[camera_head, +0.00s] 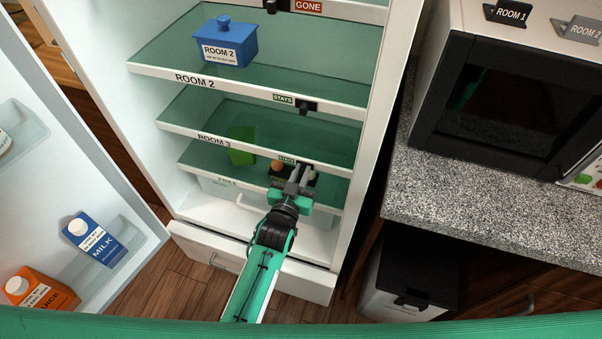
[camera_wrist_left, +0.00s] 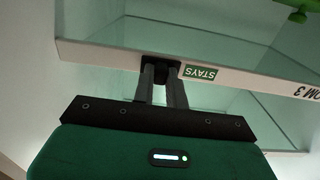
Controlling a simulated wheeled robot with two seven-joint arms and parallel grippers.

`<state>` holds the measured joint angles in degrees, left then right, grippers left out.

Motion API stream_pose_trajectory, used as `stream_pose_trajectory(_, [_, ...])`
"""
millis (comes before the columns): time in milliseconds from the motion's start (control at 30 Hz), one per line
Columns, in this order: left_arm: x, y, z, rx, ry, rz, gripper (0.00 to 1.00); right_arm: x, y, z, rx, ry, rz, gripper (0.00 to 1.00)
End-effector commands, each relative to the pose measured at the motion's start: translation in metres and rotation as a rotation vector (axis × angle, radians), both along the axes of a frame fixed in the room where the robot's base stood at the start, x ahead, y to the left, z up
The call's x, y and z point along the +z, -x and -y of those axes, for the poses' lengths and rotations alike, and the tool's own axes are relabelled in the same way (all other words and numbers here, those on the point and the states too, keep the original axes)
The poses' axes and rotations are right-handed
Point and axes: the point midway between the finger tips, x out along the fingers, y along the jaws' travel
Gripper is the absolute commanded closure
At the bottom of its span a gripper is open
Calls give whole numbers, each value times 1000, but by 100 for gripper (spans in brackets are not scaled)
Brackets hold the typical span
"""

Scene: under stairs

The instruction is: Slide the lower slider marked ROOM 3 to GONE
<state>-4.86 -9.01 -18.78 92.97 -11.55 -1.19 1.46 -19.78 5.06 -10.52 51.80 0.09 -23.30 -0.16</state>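The lower slider is a black block on the white front edge of the ROOM 3 shelf (camera_head: 178,130). In the left wrist view the slider (camera_wrist_left: 160,61) sits beside the green STAYS label (camera_wrist_left: 200,73), with the ROOM 3 lettering farther along. My left gripper (camera_head: 299,174) is at this slider and partly hides it in the head view. In the left wrist view its two fingers (camera_wrist_left: 161,78) are a narrow gap apart, tips at the slider. I cannot tell whether they press on it. The GONE end of this edge does not show. My right gripper is not in view.
Above, the ROOM 2 shelf edge (camera_head: 230,90) carries another black slider (camera_head: 307,108) near STAYS; a blue box (camera_head: 228,48) stands on that shelf. The open fridge door (camera_head: 70,170) holds milk (camera_head: 95,240) and juice (camera_head: 38,290). A granite counter (camera_head: 440,190) lies right.

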Motion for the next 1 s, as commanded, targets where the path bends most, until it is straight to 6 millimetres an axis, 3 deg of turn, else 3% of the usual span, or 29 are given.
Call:
stream_pose_trajectory(200, [1, -1, -5, 0, -2, 0, 100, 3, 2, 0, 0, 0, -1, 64])
stream_pose_trajectory(600, [0, -18, -55, 0, -2, -2, 100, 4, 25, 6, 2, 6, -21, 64])
stream_pose_trajectory(900, [-1, -19, -58, 2, -1, -1, 100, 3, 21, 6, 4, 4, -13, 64])
stream_pose_trajectory(933, [-1, -19, -58, 2, -1, -1, 85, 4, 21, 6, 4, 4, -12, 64])
stream_pose_trajectory(1000, [-1, -19, -58, 2, -1, -1, 71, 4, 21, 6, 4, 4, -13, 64])
